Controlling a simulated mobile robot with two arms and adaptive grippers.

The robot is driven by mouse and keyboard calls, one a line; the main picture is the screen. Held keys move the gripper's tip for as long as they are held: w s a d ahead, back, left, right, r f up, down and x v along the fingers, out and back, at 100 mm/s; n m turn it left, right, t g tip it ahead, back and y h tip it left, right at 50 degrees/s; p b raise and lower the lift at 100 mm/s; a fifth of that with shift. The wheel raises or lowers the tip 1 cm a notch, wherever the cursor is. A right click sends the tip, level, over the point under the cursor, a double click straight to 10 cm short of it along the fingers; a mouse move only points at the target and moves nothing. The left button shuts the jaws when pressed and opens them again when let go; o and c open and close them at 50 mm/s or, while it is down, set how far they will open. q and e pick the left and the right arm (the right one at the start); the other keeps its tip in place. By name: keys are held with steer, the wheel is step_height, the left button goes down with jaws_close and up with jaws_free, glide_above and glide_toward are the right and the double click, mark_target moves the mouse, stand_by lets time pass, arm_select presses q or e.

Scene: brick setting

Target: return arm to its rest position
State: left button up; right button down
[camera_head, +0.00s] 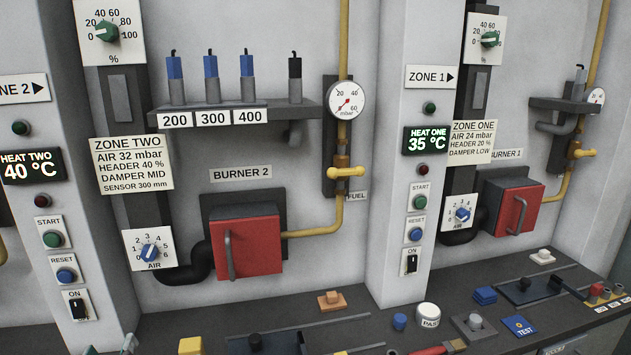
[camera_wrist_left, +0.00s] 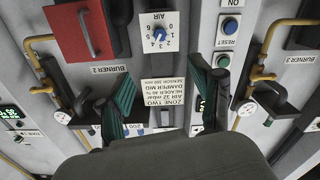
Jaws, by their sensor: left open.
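My left gripper (camera_head: 111,348) shows only as green-padded fingertips at the bottom left edge of the head view. In the left wrist view its two fingers (camera_wrist_left: 162,88) stand wide apart with nothing between them. The wrist picture is upside down and looks at the burner 2 panel, with the ZONE TWO sign (camera_wrist_left: 162,94) seen between the fingers and the blue AIR knob (camera_wrist_left: 159,34) above it. The gripper appears apart from the panel. Most of my left arm is out of view. My right gripper is in neither view.
The red burner 2 door (camera_head: 246,247), the shelf (camera_head: 240,117) with several sensor plugs and the yellow gas pipe (camera_head: 344,205) stick out from the wall.

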arm_select(q)
steer(key=s+d+f+m+g+h, duration=0.1)
steer(key=s+d+f+m+g, duration=0.1)
steer(key=s+d+f+g, duration=0.4)
steer(key=s+d+f+m+g+h, duration=0.2)
steer(key=s+d+f+m+g, duration=0.1)
steer(key=s+f, duration=0.55)
steer(key=s+d+f+m+g+h, duration=0.1)
steer(key=s+d+f+m+g, duration=0.1)
steer(key=s+d+f+g, duration=0.4)
step_height(320, 180, down, 30)
steer(key=s+a+b, duration=0.1)
steer(key=s+b, duration=0.1)
steer(key=s, duration=0.1)
steer(key=s+a+f+g, duration=0.1)
steer(key=s+a+f, duration=0.2)
steer(key=s+f, duration=1.3)
steer(key=shift+f+m+b, duration=0.35)
steer(key=shift+m+b, duration=0.05)
steer(key=shift+b, duration=0.05)
